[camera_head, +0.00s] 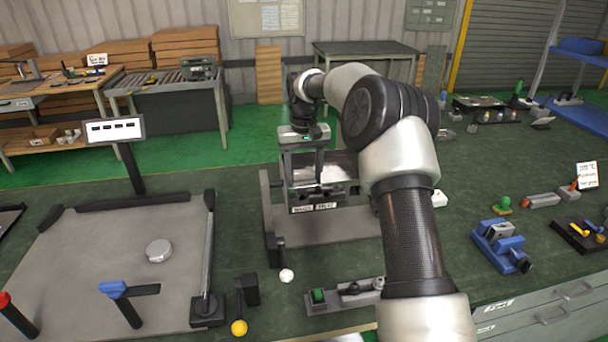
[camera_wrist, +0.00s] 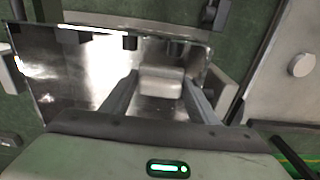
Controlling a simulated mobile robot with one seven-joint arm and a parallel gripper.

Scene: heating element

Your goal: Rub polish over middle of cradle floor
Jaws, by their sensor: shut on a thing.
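The cradle (camera_head: 340,186) is a metal trough with labels on its front, standing on a grey plate near the middle of the bench. Its shiny, mirror-like floor (camera_wrist: 75,75) fills much of the wrist view, with bright reflections at the left. My gripper (camera_head: 303,173) reaches down into the cradle from above. In the wrist view its two fingers are shut on a small pale block (camera_wrist: 161,83), apparently the polish pad, over the right-of-centre part of the floor. I cannot tell whether the block touches the floor.
A grey plate (camera_head: 110,260) with a round metal puck (camera_head: 158,250) and a long dark bar lies left.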

